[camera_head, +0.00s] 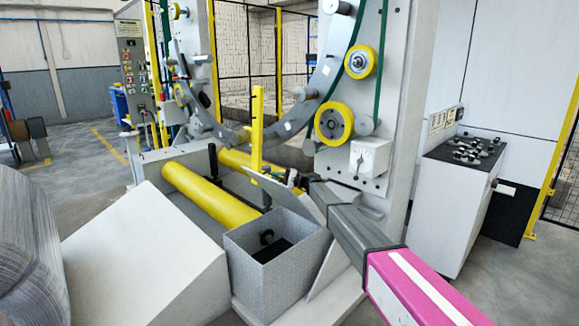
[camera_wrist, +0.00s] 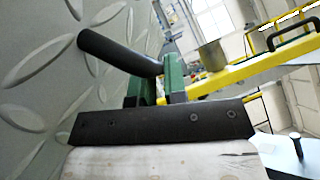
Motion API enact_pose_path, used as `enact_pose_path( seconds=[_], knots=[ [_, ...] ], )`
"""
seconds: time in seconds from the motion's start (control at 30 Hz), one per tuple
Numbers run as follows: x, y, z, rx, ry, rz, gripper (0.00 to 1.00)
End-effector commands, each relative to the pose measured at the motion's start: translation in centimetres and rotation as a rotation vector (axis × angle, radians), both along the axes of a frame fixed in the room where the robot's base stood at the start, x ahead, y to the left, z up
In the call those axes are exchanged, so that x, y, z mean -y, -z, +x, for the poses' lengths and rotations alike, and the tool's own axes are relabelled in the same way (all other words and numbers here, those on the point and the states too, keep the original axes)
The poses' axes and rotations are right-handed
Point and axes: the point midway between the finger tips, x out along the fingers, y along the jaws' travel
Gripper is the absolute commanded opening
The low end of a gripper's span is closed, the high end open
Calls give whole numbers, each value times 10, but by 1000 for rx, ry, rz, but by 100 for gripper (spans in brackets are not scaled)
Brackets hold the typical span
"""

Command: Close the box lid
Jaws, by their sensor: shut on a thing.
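The grey diamond-plate box (camera_head: 254,270) stands open at the front centre of the head view, with dark things inside. Its lid (camera_head: 285,197) is tilted up from the back right of the opening. My gripper (camera_head: 293,179) is at the lid's upper right side, at the end of my arm. In the wrist view the lid's patterned face (camera_wrist: 45,65) fills the left. A black bar handle (camera_wrist: 120,52) sticks out from it. The green fingers of my gripper (camera_wrist: 157,88) are shut on the handle's outer end; their exact contact is partly hidden.
Yellow rollers (camera_head: 205,198) lie behind the box, beside a yellow upright post (camera_head: 257,130). The coil wrapping ring (camera_head: 330,75) rises behind. A light sloped block (camera_head: 140,255) stands left of the box, and a control cabinet (camera_head: 450,200) stands right.

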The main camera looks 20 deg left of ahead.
Motion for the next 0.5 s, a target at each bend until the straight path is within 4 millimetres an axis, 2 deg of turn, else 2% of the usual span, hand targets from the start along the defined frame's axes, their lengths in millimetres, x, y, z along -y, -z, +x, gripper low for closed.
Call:
enact_pose_path(
  seconds=[0.03, 0.1, 0.27, 0.5],
  knots=[
    [-4, 10, -19, 41, -4, -18, 0],
    [-11, 24, -37, 103, -4, -44, 0],
    [-27, 60, -74, 243, -4, -101, 0],
    [-46, 126, -118, 453, -5, -188, 0]
  ],
)
